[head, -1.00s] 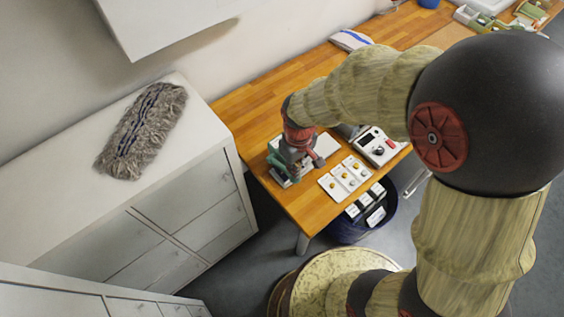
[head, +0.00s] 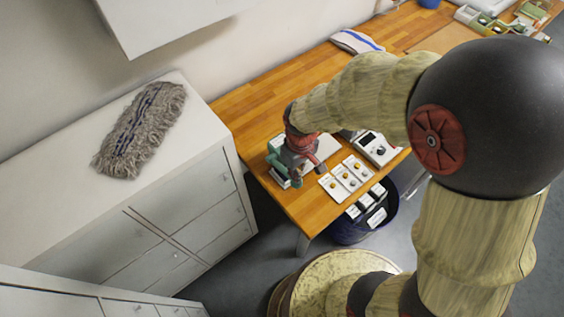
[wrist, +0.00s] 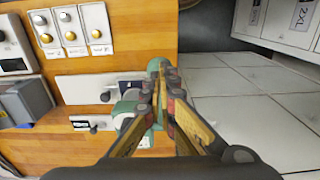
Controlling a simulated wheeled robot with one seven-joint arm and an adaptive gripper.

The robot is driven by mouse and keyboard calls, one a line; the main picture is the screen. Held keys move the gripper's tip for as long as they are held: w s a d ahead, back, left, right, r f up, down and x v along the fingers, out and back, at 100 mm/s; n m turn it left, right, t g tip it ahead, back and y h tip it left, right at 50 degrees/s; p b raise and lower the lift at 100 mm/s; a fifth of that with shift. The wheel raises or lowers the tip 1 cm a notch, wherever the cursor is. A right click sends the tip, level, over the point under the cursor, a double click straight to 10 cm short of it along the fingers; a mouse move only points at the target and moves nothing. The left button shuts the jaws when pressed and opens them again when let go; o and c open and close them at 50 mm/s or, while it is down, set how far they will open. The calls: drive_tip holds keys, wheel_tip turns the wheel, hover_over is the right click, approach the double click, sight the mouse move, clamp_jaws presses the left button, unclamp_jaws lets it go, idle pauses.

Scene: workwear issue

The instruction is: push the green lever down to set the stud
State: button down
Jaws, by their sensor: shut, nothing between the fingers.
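A green press-like device (head: 275,146) stands at the left end of the wooden table, on a pale base. In the wrist view its green parts (wrist: 128,108) show left of my fingers, and a rounded green piece (wrist: 155,65) shows at the fingertips. I cannot tell for certain which part is the lever, or whether the fingers touch it. My gripper (wrist: 167,78) is shut and empty, with its tips over the device. In the head view my wrist hides much of the device. The stud cannot be made out.
White cards with round studs (head: 346,176) lie right of the device. A grey box with a dial (head: 376,149) stands beyond them. A dark bin (head: 366,224) is below the table's front edge. A white cabinet (head: 190,190) stands left, with a mop head (head: 140,130) on top.

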drive_tip(key=shift+s+d+f+b, duration=0.1)
drive_tip(key=shift+s+f+b, duration=0.05)
drive_tip(key=shift+f+b, duration=0.8)
drive_tip(key=shift+f+p, duration=0.1)
drive_tip(key=shift+p, duration=0.2)
idle(0.3)
wheel_tip(320, 180, up, 13)
drive_tip(key=p, duration=0.9)
idle(0.8)
idle(0.5)
drive_tip(key=s+d+m+t+b, duration=0.5)
drive_tip(key=s+d+b, duration=0.5)
drive_tip(key=b, duration=1.2)
drive_tip(key=shift+s+d+m+t, duration=0.15)
drive_tip(key=shift+d+m+t, duration=0.2)
drive_tip(key=shift+m, duration=0.55)
